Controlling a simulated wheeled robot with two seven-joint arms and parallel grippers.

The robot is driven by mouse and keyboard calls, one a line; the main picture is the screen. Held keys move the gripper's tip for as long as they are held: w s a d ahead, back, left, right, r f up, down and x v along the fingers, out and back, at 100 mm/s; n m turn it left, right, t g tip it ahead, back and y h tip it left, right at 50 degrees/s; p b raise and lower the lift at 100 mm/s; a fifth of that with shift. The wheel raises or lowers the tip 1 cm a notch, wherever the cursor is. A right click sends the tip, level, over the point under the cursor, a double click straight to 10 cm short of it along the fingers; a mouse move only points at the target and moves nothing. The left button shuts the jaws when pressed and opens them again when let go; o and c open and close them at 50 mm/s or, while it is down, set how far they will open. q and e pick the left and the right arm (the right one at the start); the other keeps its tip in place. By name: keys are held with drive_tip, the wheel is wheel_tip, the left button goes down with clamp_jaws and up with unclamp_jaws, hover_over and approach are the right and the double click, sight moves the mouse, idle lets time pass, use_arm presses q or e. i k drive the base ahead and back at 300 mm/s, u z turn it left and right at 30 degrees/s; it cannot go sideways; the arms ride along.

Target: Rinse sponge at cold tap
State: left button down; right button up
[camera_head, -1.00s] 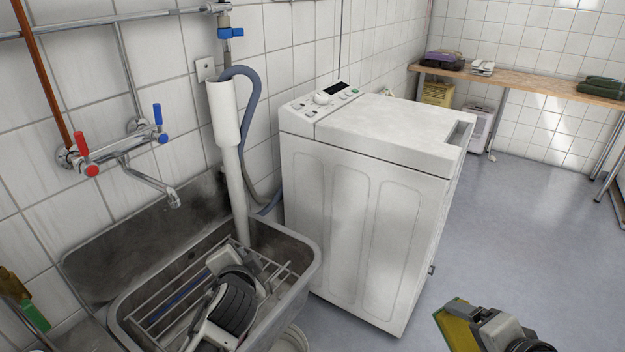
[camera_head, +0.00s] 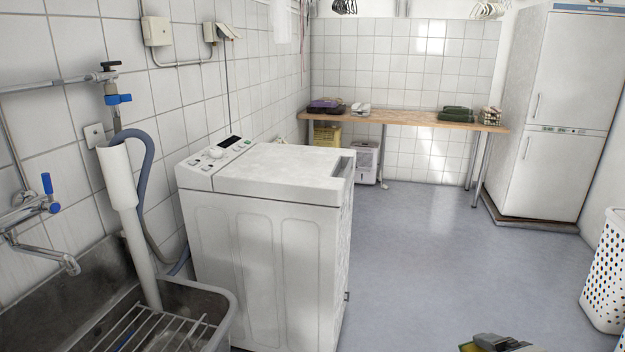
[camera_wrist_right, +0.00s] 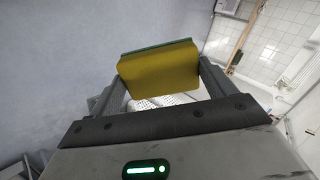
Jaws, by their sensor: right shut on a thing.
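The sponge (camera_wrist_right: 158,75) is yellow with a green layer along its top edge in the right wrist view. My right gripper (camera_wrist_right: 162,78) is shut on it, one finger at each side. In the head view only the top of my right gripper (camera_head: 500,345) shows at the bottom edge, over the floor, right of the washing machine and well away from the tap. The tap (camera_head: 40,210) is on the left wall with a blue handle and a chrome spout above the metal sink (camera_head: 228,315). Its left part is cut off by the frame. My left gripper is not in view.
A white washing machine (camera_head: 265,240) stands right of the sink. A white standpipe (camera_head: 130,215) with a grey hose rises from the sink. A wire rack (camera_head: 150,335) lies in the sink. Open floor (camera_head: 420,250) extends right, towards a wooden bench (camera_head: 400,116), fridge (camera_head: 555,120) and white basket (camera_head: 607,275).

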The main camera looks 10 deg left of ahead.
sight(49, 206)
drive_tip(key=z, duration=0.15)
drive_tip(key=i, duration=0.9)
drive_tip(key=u, duration=1.35)
